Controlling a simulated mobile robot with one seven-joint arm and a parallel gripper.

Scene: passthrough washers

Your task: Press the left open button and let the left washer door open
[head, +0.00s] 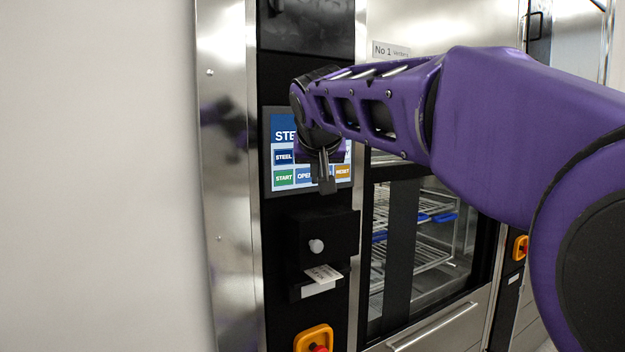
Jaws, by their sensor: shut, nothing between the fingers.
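The control screen (283,128) of the washer is set in a black panel left of the glass door. Its lower row shows a green START button, a blue OPEN button (303,176) and an orange RESET button. My gripper (327,188) is shut and empty, pointing down in front of the screen. Its fingers overlap the right part of the OPEN button; I cannot tell whether they touch it. My arm and wrist hide the upper right of the screen. The washer door (395,250) looks shut, with wire racks visible behind its glass.
An orange-framed red stop button (315,338) sits lower, and another orange-framed control (520,248) is at right. A plain wall (100,180) fills the left.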

